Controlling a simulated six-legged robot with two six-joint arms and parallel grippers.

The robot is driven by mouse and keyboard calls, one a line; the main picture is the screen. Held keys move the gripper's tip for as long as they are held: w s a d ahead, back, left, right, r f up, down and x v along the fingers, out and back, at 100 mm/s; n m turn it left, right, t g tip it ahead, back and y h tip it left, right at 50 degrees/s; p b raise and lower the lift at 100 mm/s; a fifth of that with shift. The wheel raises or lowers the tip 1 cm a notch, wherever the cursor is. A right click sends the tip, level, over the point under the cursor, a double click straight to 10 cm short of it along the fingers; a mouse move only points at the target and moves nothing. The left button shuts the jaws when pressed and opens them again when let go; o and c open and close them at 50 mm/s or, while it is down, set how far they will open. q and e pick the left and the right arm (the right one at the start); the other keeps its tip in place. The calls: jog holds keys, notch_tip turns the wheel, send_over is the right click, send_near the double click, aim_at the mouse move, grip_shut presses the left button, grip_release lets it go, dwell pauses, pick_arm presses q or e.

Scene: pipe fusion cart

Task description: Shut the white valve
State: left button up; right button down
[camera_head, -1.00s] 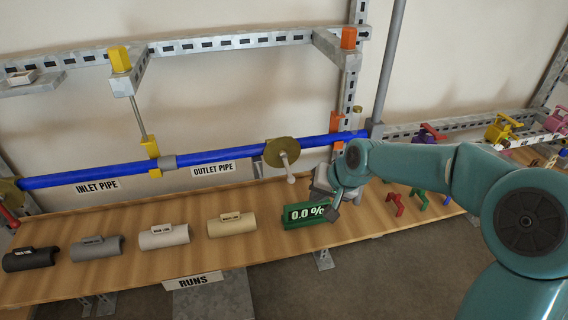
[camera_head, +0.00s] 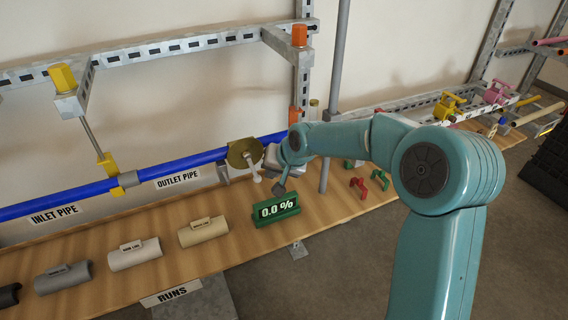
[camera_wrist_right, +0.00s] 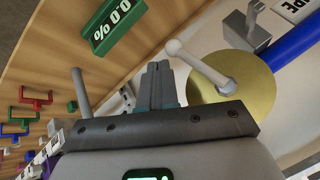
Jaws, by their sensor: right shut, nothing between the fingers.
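The white valve handle (camera_head: 253,174) sits on a round brass plate (camera_head: 240,153) at the right part of the blue outlet pipe (camera_head: 210,157). The handle hangs down from the plate and ends in a round knob. My right gripper (camera_head: 281,187) is just to the right of the handle, shut and empty. In the right wrist view, its closed fingers (camera_wrist_right: 158,86) point toward the area beside the white handle (camera_wrist_right: 198,66) and brass plate (camera_wrist_right: 250,82). I cannot tell whether they touch the handle. My left gripper is out of view.
A green display (camera_head: 277,208) reading 0.0 % stands on the wooden bench (camera_head: 225,255) below the valve. Several half-pipe pieces, one beige (camera_head: 205,231), lie to its left. A grey post (camera_head: 333,110) rises behind my right arm. Red clips (camera_head: 358,186) lie to the right.

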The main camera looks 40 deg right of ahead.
aim_at(259, 178)
jog(key=shift+w+a+f, duration=0.15)
jog(key=shift+w+a, duration=0.5)
jog(key=shift+w, duration=0.05)
jog(key=shift+s+a, duration=0.1)
jog(key=f+b, duration=0.1)
jog(key=b, duration=0.1)
jog(key=shift+a+b, duration=0.35)
jog(key=shift+a+r, duration=0.1)
jog(key=shift+r, duration=0.1)
